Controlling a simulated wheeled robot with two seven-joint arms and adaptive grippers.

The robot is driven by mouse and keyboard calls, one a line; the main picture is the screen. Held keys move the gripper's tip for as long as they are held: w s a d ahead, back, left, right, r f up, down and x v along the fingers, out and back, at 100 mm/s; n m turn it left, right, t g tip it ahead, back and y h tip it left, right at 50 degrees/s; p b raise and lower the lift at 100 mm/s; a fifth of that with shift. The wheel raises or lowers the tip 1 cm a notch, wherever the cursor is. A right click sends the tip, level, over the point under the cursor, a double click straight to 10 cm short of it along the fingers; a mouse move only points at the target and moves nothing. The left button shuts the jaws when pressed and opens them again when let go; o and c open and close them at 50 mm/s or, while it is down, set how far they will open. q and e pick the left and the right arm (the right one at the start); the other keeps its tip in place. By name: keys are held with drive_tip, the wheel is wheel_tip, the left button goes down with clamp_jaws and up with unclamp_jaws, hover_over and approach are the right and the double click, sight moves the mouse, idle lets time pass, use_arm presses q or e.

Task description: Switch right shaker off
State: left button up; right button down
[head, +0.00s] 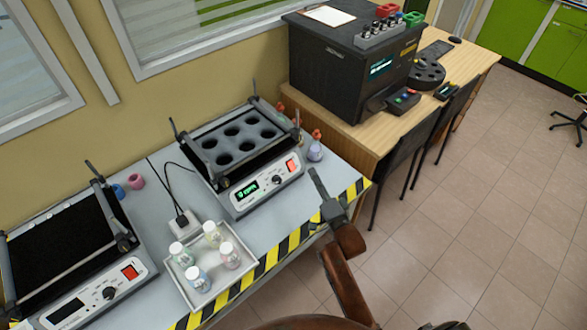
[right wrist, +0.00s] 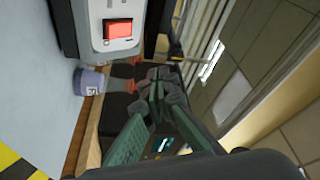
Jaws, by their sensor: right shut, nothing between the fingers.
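The right shaker (head: 225,190) stands on the grey bench, with an empty round-holed rack on top. Its small display (head: 247,190) is lit green. Its red rocker switch (head: 291,166) is at the right end of the front panel and also shows in the right wrist view (right wrist: 117,29). My right gripper (head: 315,175) is shut and empty, a little to the right of the switch and apart from it. In the right wrist view its fingertips (right wrist: 166,76) are close together, below and right of the switch. My left gripper is not in view.
A small bottle with a red cap (head: 315,152) stands just right of the shaker, near my right gripper. The left shaker (head: 105,291) has a dark display. A white tray (head: 184,285) of several vials sits between. Striped tape (head: 270,258) marks the bench's front edge.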

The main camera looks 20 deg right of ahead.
sight(292, 166)
use_arm(q)
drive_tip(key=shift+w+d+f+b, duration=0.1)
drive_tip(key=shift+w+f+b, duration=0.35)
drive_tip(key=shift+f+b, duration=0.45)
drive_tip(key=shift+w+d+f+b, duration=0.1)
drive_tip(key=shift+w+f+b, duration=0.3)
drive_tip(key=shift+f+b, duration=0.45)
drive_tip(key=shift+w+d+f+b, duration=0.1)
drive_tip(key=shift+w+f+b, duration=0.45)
drive_tip(key=shift+b, duration=0.5)
use_arm(e)
drive_tip(key=w+a+f, duration=0.2)
drive_tip(key=w+f, duration=0.3)
drive_tip(key=w, duration=0.1)
drive_tip(key=shift+w+a, duration=0.2)
drive_tip(key=shift+w, duration=0.1)
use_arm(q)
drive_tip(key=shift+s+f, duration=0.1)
use_arm(e)
drive_tip(key=shift+w+a+f, duration=0.1)
drive_tip(key=shift+w, duration=0.15)
